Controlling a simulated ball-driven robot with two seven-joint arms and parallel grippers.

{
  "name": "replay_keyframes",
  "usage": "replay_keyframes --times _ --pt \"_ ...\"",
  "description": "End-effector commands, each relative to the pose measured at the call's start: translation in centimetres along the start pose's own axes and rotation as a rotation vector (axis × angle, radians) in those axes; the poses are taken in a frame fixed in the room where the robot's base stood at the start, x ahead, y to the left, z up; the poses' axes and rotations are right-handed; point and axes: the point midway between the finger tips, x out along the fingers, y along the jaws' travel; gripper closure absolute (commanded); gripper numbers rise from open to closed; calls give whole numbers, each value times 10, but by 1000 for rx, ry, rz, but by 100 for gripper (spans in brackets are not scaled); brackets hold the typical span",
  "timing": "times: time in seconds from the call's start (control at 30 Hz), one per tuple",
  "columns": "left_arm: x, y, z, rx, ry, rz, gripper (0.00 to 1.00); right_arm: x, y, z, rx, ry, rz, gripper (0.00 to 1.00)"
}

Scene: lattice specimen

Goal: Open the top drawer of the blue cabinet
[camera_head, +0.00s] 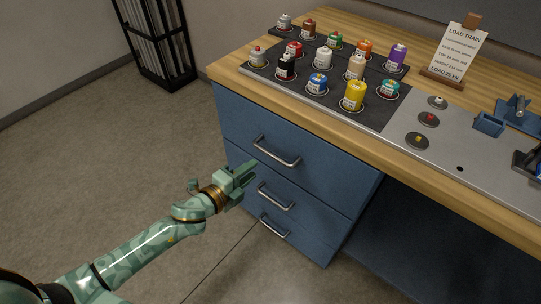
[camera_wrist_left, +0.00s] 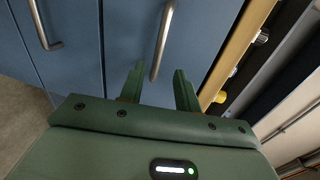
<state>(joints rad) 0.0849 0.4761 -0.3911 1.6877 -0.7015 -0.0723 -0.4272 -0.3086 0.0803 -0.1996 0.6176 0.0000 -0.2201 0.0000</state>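The blue cabinet (camera_head: 245,118) stands under the wooden worktop with three stacked drawers. The top drawer (camera_head: 320,163) is closed and has a silver bar handle (camera_head: 277,152). My left gripper (camera_head: 247,168) is in front of the cabinet, just left of and slightly below the top handle. In the left wrist view my left gripper (camera_wrist_left: 160,88) is open, its two green fingers apart. The top handle (camera_wrist_left: 162,42) runs between the fingers in that view, nearer the left one; I cannot tell whether they touch. My right gripper is in neither view.
The middle handle (camera_head: 275,197) and bottom handle (camera_head: 273,227) are below. Several coloured weights stand on a dark mat (camera_head: 372,115) on the worktop (camera_head: 235,73). A load-plan sign (camera_head: 457,50) stands behind.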

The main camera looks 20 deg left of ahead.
Motion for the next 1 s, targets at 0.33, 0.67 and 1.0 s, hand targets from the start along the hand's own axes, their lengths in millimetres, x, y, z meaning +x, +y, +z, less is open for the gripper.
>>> replay_keyframes --times 0.33,0.67,1.0 --pt "82 4 0 -1 -1 3 67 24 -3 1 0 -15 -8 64" --pt "103 2 0 -4 -1 3 67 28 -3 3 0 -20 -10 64" --pt "103 1 0 -4 -1 2 100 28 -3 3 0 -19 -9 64"
